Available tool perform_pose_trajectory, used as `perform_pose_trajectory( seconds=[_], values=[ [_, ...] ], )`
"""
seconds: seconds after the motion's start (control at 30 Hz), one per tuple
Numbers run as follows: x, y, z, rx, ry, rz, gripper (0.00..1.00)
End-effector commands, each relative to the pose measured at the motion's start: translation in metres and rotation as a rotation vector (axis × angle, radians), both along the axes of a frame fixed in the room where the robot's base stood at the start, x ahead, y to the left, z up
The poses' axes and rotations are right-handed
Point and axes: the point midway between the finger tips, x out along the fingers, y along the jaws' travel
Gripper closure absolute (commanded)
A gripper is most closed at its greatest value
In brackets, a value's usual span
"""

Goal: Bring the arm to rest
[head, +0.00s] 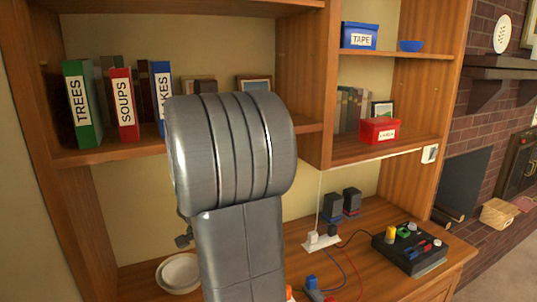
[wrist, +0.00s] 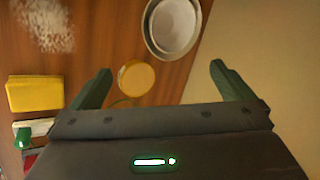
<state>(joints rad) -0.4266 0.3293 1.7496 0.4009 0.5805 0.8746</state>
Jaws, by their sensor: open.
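My arm stands in the middle of the head view and covers part of the shelf and desk. My gripper (wrist: 157,85) shows in the wrist view with its two dark green fingers spread wide apart. It is open, with nothing held between the fingers. Below it a round yellow-orange thing (wrist: 136,78) lies on the wooden desk (wrist: 100,60), seen between the fingers and nearer the left one. In the head view the fingers are hidden behind my arm.
Pale bowls (head: 180,273) stand at the desk's left. A yellow block (wrist: 35,93) lies left of my gripper. A black box with knobs (head: 409,247) and a power strip (head: 321,241) with cables occupy the right. Binders (head: 122,104) fill the shelf behind my arm.

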Motion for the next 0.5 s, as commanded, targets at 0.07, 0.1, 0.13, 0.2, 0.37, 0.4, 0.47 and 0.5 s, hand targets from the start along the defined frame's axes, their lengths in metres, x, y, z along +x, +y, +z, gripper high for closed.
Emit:
perform_pose_trajectory(
  seconds=[0.07, 0.1, 0.13, 0.2, 0.37, 0.4, 0.47, 0.5],
  values=[
    [0.004, 0.005, -0.012, -0.002, 0.003, 0.001, 0.0],
    [0.007, 0.008, -0.017, -0.002, 0.003, 0.001, 0.0],
    [0.008, 0.009, -0.021, -0.001, 0.004, 0.0, 0.0],
    [0.012, 0.014, -0.03, -0.001, 0.003, 0.0, 0.0],
    [0.021, 0.024, -0.051, -0.001, 0.004, 0.0, 0.0],
    [0.023, 0.026, -0.056, -0.001, 0.003, 0.0, 0.0],
    [0.026, 0.029, -0.064, -0.002, 0.003, 0.001, 0.0],
    [0.028, 0.032, -0.069, -0.002, 0.003, 0.001, 0.0]
  ],
)
